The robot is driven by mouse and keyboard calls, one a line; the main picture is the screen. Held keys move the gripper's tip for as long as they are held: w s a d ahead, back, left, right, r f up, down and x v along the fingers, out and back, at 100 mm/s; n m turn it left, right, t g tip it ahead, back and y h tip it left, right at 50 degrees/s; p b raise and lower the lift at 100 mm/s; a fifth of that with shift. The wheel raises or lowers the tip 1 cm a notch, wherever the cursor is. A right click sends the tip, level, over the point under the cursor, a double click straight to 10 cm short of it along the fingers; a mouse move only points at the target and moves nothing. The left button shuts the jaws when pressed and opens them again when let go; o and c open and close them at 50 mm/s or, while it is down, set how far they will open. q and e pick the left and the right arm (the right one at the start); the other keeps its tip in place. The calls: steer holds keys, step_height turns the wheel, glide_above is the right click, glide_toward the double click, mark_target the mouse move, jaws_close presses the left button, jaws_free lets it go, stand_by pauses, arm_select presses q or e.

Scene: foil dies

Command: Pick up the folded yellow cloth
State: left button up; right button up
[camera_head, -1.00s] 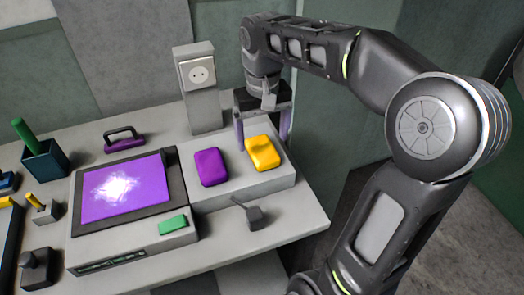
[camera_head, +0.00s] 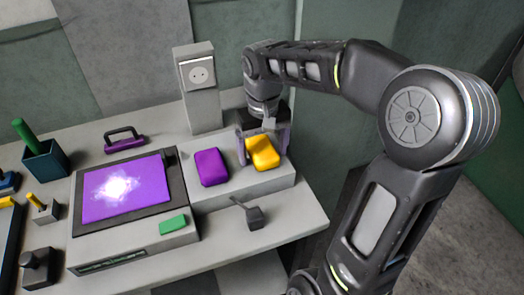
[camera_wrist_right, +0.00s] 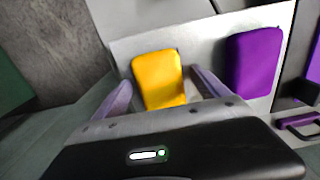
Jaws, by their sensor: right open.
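The folded yellow cloth (camera_head: 264,153) lies on the raised grey block at the right of the bench. It also shows in the right wrist view (camera_wrist_right: 159,80). My right gripper (camera_head: 262,145) is open, with its fingers pointing down on either side of the cloth. In the right wrist view the open fingers (camera_wrist_right: 164,88) flank the near part of the cloth, and gaps show between them and its sides. The gripper's palm hides the cloth's near end there. My left gripper is in neither view.
A folded purple cloth (camera_head: 211,167) lies just left of the yellow one. A grey post with a socket (camera_head: 202,75) stands behind. A purple lit plate (camera_head: 126,187), a green block (camera_head: 173,224) and a small dark lever piece (camera_head: 254,216) are nearby.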

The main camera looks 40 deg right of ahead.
mark_target(263, 149)
steer(key=shift+c, duration=0.4)
steer(key=c, duration=1.4)
steer(key=shift+r, duration=0.15)
step_height(263, 149, up, 7)
steer(key=shift+f, duration=0.15)
step_height(263, 149, up, 3)
steer(key=shift+r+p, duration=0.1)
steer(key=shift+p, duration=0.7)
